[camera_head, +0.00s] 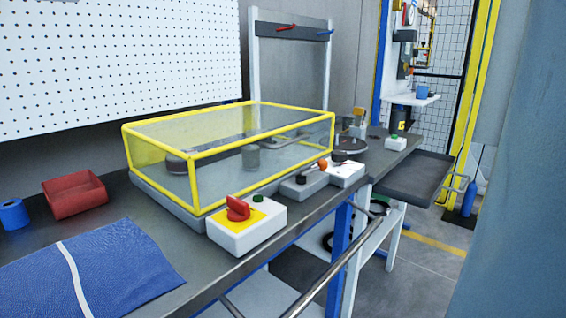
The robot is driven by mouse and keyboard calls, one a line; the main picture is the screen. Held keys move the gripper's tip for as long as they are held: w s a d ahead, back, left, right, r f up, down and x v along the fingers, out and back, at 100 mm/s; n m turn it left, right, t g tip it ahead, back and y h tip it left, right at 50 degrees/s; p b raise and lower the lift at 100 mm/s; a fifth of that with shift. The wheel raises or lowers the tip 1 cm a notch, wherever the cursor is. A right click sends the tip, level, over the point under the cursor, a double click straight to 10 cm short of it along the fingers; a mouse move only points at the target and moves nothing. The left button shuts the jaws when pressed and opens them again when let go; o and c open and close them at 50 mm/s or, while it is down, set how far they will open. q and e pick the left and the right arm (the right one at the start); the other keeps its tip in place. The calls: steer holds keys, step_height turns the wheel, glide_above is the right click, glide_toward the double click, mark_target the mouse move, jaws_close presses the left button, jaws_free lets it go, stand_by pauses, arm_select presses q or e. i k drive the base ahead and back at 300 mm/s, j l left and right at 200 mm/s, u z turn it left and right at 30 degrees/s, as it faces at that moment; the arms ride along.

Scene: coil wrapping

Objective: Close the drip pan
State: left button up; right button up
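The drip pan appears to be the dark grey shallow tray (418,187) at the right, beyond the main bench. It sticks out from under the far bench section, so it stands open. A light-coloured handle (461,184) is on its right end. The inside that shows looks empty. Neither my left nor my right gripper is in view.
A yellow-framed clear cover (262,117) encloses equipment on the bench (215,274). A white box with a red knob (246,224) sits before it. A metal rail (335,262) runs along the bench front. Open floor (415,262) lies below the pan.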

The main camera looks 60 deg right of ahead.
mark_target(416, 180)
steer(key=z, duration=2.95)
